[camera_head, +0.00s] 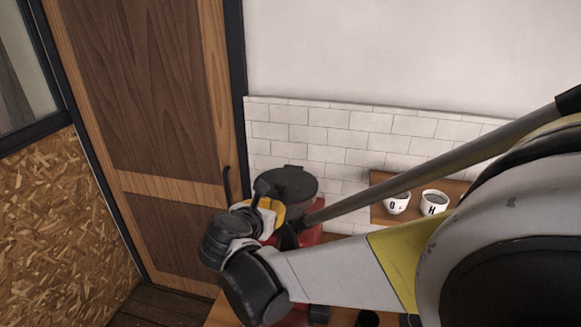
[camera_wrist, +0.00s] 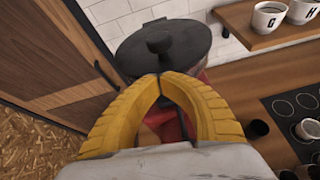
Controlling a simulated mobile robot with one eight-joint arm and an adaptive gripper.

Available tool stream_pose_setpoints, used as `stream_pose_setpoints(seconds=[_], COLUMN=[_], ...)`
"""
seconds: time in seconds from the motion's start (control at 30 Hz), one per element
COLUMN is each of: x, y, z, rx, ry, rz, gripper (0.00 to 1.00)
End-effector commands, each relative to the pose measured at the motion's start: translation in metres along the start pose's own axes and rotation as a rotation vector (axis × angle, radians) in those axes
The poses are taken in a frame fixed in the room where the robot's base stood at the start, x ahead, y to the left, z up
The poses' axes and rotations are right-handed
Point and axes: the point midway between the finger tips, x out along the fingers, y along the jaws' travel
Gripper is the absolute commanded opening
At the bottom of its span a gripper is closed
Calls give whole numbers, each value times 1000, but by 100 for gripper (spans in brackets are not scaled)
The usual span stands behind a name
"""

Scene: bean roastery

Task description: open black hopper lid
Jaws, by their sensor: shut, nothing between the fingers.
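The black hopper lid (camera_head: 287,181) is round and sits level, as far as I can see, on top of a red machine (camera_head: 312,237) by the tiled wall. In the wrist view the lid (camera_wrist: 178,52) lies just beyond my fingertips, with a dark knob (camera_wrist: 158,42) on it. My gripper (camera_wrist: 160,76) has yellow fingers whose tips meet, with nothing between them, right in front of the knob in the picture. I cannot tell whether the tips touch the lid. In the head view my gripper (camera_head: 266,196) overlaps the lid's near left side, and my arm hides much of the machine.
A wooden shelf (camera_head: 379,214) with white lettered cups (camera_head: 434,202) is on the wall to the right. A wooden counter (camera_wrist: 240,85) holds a black hob (camera_wrist: 298,113) and a dark cup (camera_wrist: 259,128). A wooden door (camera_head: 143,95) stands at left.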

Motion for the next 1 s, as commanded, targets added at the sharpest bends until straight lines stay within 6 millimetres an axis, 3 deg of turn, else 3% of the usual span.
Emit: stream_pose_setpoints(seconds=[1.0], x=[-9], y=[2], z=[24], rx=[-2], ry=[90], rz=[-9], gripper=[0])
